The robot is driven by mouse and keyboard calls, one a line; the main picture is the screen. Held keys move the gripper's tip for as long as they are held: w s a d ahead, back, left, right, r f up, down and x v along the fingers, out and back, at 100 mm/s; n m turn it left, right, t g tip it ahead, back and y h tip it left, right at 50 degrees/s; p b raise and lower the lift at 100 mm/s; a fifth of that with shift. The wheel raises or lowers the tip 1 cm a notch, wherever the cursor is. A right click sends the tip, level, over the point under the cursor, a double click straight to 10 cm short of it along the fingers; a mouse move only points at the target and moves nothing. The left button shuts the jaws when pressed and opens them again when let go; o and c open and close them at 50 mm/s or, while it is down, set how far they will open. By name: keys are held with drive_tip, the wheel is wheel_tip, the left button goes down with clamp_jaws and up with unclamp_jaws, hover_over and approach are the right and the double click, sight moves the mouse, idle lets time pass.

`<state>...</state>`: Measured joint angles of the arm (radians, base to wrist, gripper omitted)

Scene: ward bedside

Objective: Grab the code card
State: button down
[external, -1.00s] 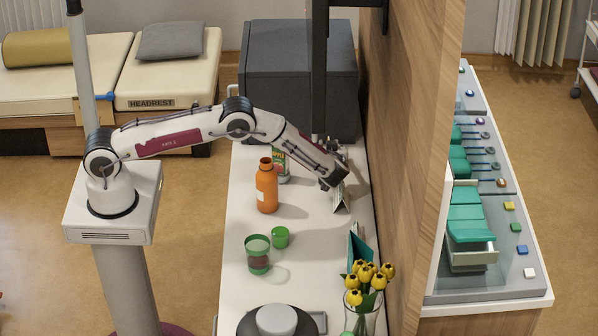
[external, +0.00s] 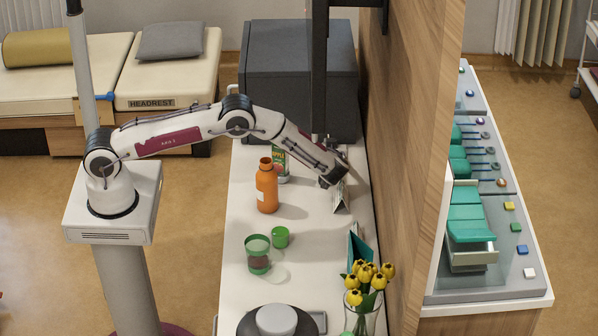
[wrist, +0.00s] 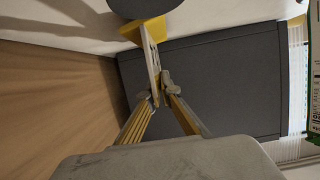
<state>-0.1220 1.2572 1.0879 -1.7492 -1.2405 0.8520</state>
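The code card (external: 341,199), a small pale tent-shaped card, stands at the wall side of the white counter. My gripper (external: 331,182) is at its upper end. In the wrist view the card (wrist: 151,62) shows nearly edge-on, with a yellow part at its far end. It lies between the two fingertips of my gripper (wrist: 156,90), which look closed against its faces. Its printed face cannot be read. The card seems to rest on the counter still.
An orange bottle (external: 267,188) and a green-labelled container (external: 281,165) stand left of my gripper. A dark grey cabinet (external: 285,75) is behind, and a wooden partition (external: 405,140) rises close on the right. A teal card (external: 358,250) and yellow flowers (external: 366,278) stand nearer the front.

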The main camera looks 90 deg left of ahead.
wheel_tip(320, 180, up, 9)
drive_tip(key=shift+r, duration=0.1)
idle(0.4)
